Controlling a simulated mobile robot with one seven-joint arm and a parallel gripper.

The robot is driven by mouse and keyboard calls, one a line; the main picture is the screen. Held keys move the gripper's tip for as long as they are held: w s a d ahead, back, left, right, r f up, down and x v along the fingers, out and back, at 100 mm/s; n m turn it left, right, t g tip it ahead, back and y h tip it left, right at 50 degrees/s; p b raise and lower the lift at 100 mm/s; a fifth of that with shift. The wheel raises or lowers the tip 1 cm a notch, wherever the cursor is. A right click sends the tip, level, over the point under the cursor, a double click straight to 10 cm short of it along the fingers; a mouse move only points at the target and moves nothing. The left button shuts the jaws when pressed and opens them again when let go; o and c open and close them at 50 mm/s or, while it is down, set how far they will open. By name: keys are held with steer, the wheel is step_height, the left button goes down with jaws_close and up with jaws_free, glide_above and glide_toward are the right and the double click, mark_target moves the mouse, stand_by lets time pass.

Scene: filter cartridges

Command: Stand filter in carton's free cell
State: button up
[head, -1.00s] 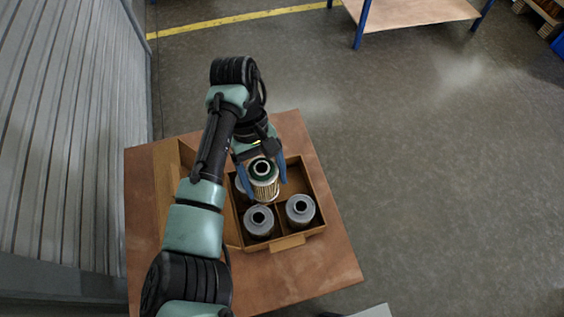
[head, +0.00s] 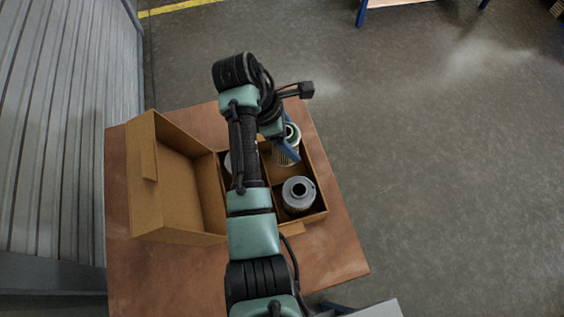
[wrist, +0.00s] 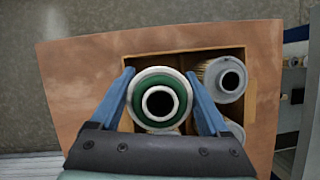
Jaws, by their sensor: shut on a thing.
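My gripper (wrist: 160,73) is shut on a filter (wrist: 183,98) with a green top ring and a pleated body. In the wrist view its round top faces me between the blue fingers. In the head view the held filter (head: 284,156) looks roughly upright at the carton's far right cell; I cannot tell whether its base is inside the cell. The open carton (head: 317,215) has divided cells. A grey-topped filter (head: 298,196) stands in the near right cell. Another (head: 228,161) is mostly hidden by my arm. The wrist view shows a grey filter (wrist: 221,72) at upper right.
The carton's open lid (head: 185,195) spreads left over the wooden table (head: 330,265). Table surface is bare in front and to the right. A corrugated wall (head: 60,130) stands at left. A blue-legged bench (head: 362,12) is far behind.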

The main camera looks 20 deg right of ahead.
steer(key=shift+f, duration=3.1)
steer(key=shift+f, duration=0.1)
steer(key=o, duration=1.4)
steer(key=shift+f, duration=0.1)
steer(key=shift+o, duration=0.2)
steer(key=s+v, duration=0.1)
steer(key=v, duration=1.1)
steer(key=shift+w+r, duration=0.2)
steer(key=shift+w, duration=0.25)
